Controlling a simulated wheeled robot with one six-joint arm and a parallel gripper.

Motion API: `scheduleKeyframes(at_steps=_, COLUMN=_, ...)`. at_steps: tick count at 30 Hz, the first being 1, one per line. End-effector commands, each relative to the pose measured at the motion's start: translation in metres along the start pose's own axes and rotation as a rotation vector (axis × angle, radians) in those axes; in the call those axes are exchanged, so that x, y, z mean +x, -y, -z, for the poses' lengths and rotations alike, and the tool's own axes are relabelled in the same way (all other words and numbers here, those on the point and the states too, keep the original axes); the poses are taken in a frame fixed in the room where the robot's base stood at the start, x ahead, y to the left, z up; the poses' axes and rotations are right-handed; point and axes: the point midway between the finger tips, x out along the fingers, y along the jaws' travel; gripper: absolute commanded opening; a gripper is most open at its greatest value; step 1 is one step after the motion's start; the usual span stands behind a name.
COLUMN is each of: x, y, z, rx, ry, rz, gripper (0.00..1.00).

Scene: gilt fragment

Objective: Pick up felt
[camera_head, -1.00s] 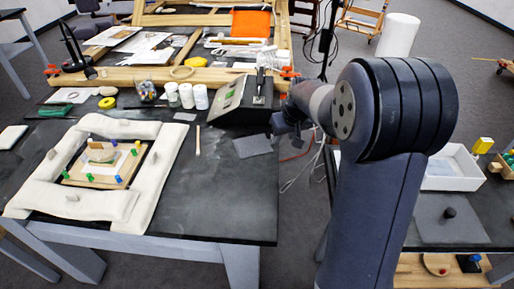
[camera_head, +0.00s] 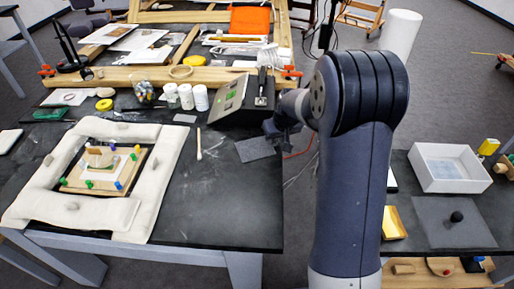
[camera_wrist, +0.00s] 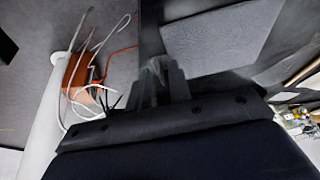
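A grey felt piece (camera_head: 255,149) lies flat on the dark table (camera_head: 225,215) near its right edge. It fills the upper middle of the wrist view (camera_wrist: 215,40) as a plain grey panel. My gripper (camera_head: 279,134) is just right of the felt in the head view, by the table edge, small and dark there. In the wrist view my gripper (camera_wrist: 158,72) points toward the table edge, with the felt beyond and to the right. The fingers look apart from the felt and hold nothing I can see. Their gap is blurred.
A black sloped box (camera_head: 240,100) stands just behind the felt. White jars (camera_head: 185,97) and a cotton swab (camera_head: 199,145) are to its left. A padded frame (camera_head: 155,180) holds a small board. Cables and an orange box (camera_wrist: 76,72) lie beyond the table edge. The table front is clear.

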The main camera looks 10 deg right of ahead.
Motion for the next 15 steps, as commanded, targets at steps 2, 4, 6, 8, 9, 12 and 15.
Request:
scheduleKeyframes(at_steps=2, x=-0.0001, y=0.0, z=0.0, rx=0.0, ry=0.0, rz=0.0, gripper=0.13)
scheduleKeyframes(at_steps=4, x=-0.0002, y=0.0, z=0.0, rx=0.0, ry=0.0, rz=0.0, gripper=0.07)
scheduleKeyframes(at_steps=6, x=-0.0002, y=0.0, z=0.0, rx=0.0, ry=0.0, rz=0.0, gripper=0.01)
scheduleKeyframes(at_steps=8, x=-0.0002, y=0.0, z=0.0, rx=0.0, ry=0.0, rz=0.0, gripper=0.0)
scheduleKeyframes(at_steps=9, x=-0.0002, y=0.0, z=0.0, rx=0.0, ry=0.0, rz=0.0, gripper=0.0)
scheduleKeyframes(at_steps=12, x=-0.0002, y=0.0, z=-0.0001, rx=0.0, ry=0.0, rz=0.0, gripper=0.0)
scheduleKeyframes(at_steps=15, x=-0.0003, y=0.0, z=0.0, rx=0.0, ry=0.0, rz=0.0, gripper=0.0)
